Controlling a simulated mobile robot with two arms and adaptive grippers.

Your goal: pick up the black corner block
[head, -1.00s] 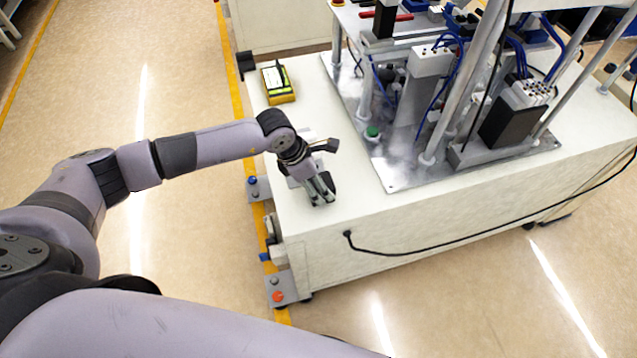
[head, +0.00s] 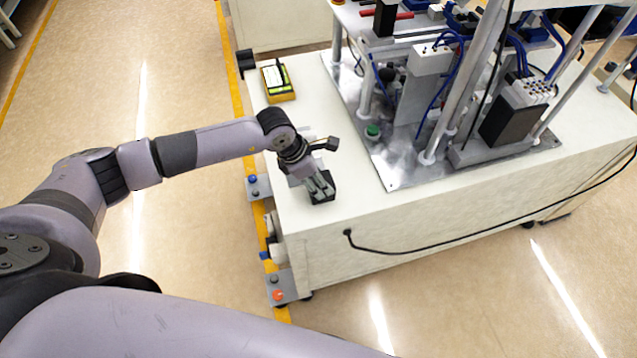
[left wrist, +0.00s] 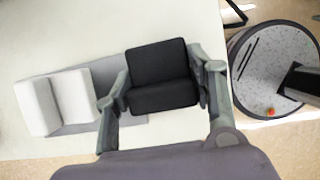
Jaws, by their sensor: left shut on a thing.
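The black corner block (left wrist: 160,72) is between the two fingers of my left gripper (left wrist: 158,92) in the left wrist view. The fingers touch it on both sides, so the gripper is shut on it. In the head view the left gripper (head: 321,187) points down at the near left corner of the white bench top, with the black block (head: 326,194) at its fingertips. I cannot tell whether the block still touches the bench top. My right gripper is not in view.
In the left wrist view a white block (left wrist: 56,100) on a grey plate lies left of the black block. A yellow device (head: 278,82) lies farther back on the bench (head: 330,225). A metal machine plate (head: 405,178) stands to the right. A black cable (head: 420,250) hangs over the front.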

